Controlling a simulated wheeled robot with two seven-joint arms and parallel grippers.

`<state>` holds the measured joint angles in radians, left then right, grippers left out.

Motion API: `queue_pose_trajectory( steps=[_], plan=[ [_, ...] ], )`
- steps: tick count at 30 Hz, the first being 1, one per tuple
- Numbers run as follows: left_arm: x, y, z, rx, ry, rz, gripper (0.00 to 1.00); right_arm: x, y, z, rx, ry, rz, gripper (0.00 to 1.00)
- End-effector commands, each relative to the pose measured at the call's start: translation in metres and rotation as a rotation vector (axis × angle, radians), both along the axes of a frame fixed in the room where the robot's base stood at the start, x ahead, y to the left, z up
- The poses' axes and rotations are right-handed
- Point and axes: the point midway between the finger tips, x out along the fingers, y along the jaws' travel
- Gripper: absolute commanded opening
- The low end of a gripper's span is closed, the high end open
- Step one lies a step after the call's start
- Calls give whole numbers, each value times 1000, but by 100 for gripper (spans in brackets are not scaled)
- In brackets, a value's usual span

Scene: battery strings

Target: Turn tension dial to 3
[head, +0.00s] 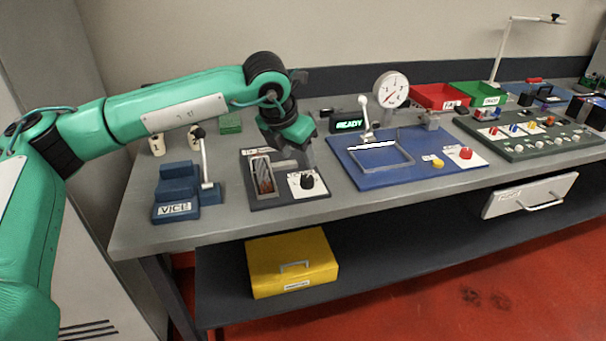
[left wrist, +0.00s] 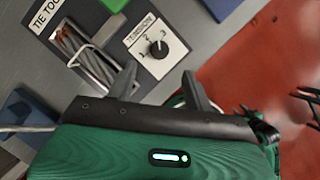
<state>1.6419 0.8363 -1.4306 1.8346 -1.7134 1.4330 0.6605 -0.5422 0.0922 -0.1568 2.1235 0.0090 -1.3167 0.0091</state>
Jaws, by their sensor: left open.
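The tension dial (head: 307,181) is a black knob on a white plate, on the dark tie tool panel (head: 262,203) at the bench's front. In the left wrist view the dial (left wrist: 159,48) shows a white pointer mark and the label "TENSION"; the number it points at is too small to tell. My left gripper (head: 305,148) is above and behind the dial in the head view. Its two fingers (left wrist: 160,82) are apart and empty in the left wrist view, with the dial beyond the fingertips, not touched. My right gripper is not in view.
A blue vice (head: 175,192) stands left of the panel. A blue board (head: 375,178) with a frame and lever lies to the right, with a gauge (head: 391,90) behind. A yellow box (head: 290,262) sits on the lower shelf. A drawer (head: 528,196) juts out at the right.

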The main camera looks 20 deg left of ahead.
Motion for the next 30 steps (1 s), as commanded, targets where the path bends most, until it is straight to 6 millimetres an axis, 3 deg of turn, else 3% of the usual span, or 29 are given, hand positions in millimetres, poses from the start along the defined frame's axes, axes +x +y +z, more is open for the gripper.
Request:
queue_pose_trajectory(
  steps=[6, 12, 25, 30],
  plan=[
    [17, -6, -43, 2, 2, 0, 52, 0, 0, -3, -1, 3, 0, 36],
    [27, -9, -68, 1, 1, 0, 52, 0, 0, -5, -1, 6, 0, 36],
    [30, -10, -77, 1, 0, 0, 52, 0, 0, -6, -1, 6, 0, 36],
    [30, -10, -77, 0, 0, 0, 18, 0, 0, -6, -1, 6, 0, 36]
  ],
)
